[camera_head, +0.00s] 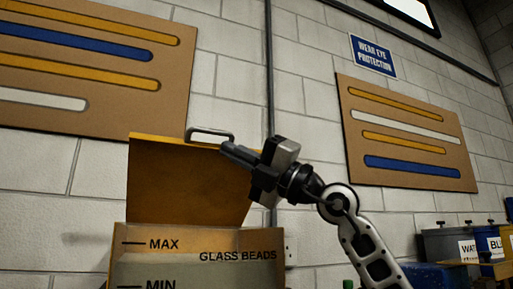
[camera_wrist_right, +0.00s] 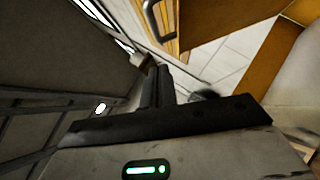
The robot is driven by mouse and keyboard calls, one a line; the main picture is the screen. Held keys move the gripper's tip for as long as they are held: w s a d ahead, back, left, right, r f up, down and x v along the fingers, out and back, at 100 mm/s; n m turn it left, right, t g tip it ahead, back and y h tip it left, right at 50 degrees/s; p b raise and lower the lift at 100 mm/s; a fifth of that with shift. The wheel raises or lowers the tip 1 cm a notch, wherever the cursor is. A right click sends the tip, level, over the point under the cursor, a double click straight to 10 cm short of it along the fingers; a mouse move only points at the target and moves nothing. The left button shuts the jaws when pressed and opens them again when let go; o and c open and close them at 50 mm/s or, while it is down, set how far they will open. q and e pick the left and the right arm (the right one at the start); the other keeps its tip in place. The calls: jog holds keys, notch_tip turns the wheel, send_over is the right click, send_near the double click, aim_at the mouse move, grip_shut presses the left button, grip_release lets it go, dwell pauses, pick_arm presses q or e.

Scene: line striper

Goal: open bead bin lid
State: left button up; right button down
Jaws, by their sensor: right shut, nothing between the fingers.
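The bead bin (camera_head: 200,262) stands at the bottom left of centre in the head view, marked "GLASS BEADS", "MAX" and "MIN". Its yellow-brown lid (camera_head: 185,185) stands raised, tilted up above the bin. The grey lid handle (camera_head: 210,131) is at the lid's top edge. My right gripper (camera_head: 228,151) is shut and empty, its fingertips at the lid's upper right edge, just below the handle. I cannot tell whether they touch the lid. In the right wrist view the shut fingers (camera_wrist_right: 160,86) point toward the handle (camera_wrist_right: 153,22). My left gripper is not in view.
Slotted boards hang on the block wall at left (camera_head: 85,100) and right (camera_head: 405,165). A blue eye-protection sign (camera_head: 373,56) is above the right board. Labelled bins (camera_head: 448,243) stand at the lower right. A dark vertical pipe (camera_head: 269,90) runs behind the gripper.

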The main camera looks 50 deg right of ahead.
aim_at(206, 132)
jog(key=w+r+p, duration=0.1)
jog(key=w+r, duration=0.2)
jog(key=shift+w+d+p, duration=0.15)
jog(key=shift+p, duration=0.25)
jog(key=shift+w+d+r, duration=0.2)
jog(key=shift+w+r, duration=0.1)
jog(key=shift+w, duration=0.1)
